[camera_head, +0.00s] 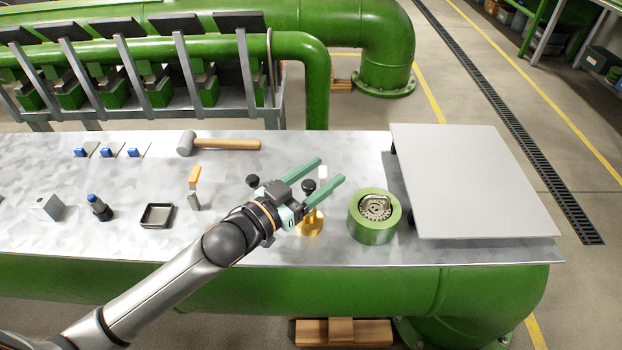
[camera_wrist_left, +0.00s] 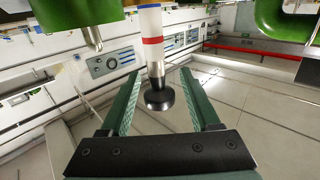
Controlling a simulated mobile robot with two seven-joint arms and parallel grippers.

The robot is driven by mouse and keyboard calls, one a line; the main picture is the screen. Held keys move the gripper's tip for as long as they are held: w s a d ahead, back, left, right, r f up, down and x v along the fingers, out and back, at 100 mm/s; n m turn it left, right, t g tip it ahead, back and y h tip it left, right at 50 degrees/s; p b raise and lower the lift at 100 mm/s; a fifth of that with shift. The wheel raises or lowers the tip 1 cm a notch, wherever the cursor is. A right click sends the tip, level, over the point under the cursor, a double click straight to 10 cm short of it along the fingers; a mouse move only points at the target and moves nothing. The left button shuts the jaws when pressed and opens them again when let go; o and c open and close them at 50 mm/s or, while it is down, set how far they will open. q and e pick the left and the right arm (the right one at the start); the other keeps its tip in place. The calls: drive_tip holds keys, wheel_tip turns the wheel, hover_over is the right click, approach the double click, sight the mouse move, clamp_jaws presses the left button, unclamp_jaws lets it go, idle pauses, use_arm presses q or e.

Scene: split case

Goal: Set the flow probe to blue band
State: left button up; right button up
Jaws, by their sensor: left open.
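The flow probe shows in the left wrist view as a stem with a black knob (camera_wrist_left: 159,97) on its end, a grey section, a red band (camera_wrist_left: 152,40) and white sections. A trace of blue shows at the top edge of that view. In the head view, a black knob (camera_head: 309,186) and a small white piece (camera_head: 323,172) show between the fingers of my left gripper (camera_head: 331,170). A brass fitting (camera_head: 311,224) stands just below. My left gripper is open, its fingers apart on either side of the knob in the wrist view (camera_wrist_left: 160,73). My right gripper is out of view.
A green ring with a metal centre (camera_head: 364,231) stands to the right. A raised grey panel (camera_head: 475,180) covers the bench's right end. A mallet (camera_head: 230,144), an orange-topped tool (camera_head: 194,176), a black tray (camera_head: 157,216) and blue pieces lie on the bench's left part.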

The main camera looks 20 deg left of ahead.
use_arm(q)
drive_tip(key=b+v, duration=0.1)
drive_tip(key=v, duration=0.9)
drive_tip(key=shift+s, duration=0.15)
drive_tip(key=shift+v, duration=1.1)
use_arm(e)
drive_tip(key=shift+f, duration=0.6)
use_arm(q)
drive_tip(key=shift+a, duration=0.1)
